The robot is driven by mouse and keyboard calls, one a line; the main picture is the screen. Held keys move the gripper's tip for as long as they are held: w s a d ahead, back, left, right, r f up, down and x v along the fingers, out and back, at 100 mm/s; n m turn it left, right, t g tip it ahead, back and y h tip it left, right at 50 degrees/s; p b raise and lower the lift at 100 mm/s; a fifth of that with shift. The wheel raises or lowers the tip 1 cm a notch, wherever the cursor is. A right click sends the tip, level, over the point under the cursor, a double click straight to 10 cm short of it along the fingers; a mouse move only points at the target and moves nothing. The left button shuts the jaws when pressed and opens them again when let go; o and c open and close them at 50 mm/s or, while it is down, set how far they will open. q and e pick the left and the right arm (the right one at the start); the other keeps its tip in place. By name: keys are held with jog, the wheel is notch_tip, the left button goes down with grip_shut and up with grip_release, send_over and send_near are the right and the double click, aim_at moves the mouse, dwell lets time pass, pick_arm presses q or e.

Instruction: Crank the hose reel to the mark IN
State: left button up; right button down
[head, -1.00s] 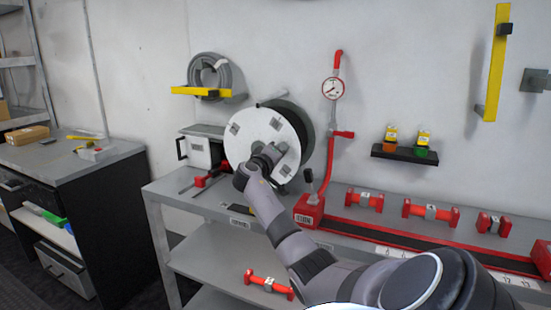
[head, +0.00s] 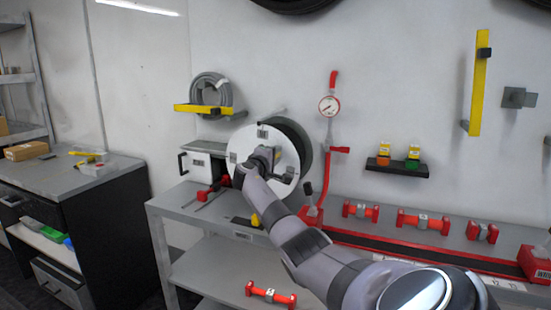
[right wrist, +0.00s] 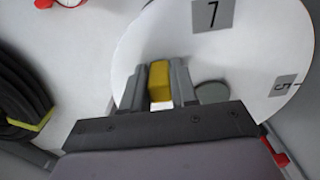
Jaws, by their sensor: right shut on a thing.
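The hose reel stands on the grey bench against the wall, with a white disc (head: 240,143) facing me and a dark drum (head: 297,137) behind it. Small grey label plates sit around the disc; one reads 7 in the right wrist view (right wrist: 213,13). I cannot make out a mark IN. My right gripper (head: 277,158) is at the disc's face. In the right wrist view its fingers are shut on a yellow crank handle (right wrist: 159,80), one finger on each side. My arm and gripper hide part of the disc. My left gripper is not in view.
A yellow bracket (head: 203,109) with a grey hose coil (head: 211,90) is on the wall above. A red pipe with a gauge (head: 329,106) rises right of the reel. Red fittings (head: 423,222) line the bench at right. A dark cabinet (head: 112,215) stands at left.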

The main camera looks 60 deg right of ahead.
jog(key=shift+w+r+n, duration=0.3)
jog(key=shift+r+n, duration=0.1)
jog(key=shift+n, duration=0.1)
jog(key=c, duration=1)
grip_release()
jog(key=shift+w+a+p, duration=0.1)
jog(key=shift+p, duration=0.2)
jog(key=shift+o, duration=0.2)
jog(key=a, duration=0.7)
jog(key=shift+s, duration=0.35)
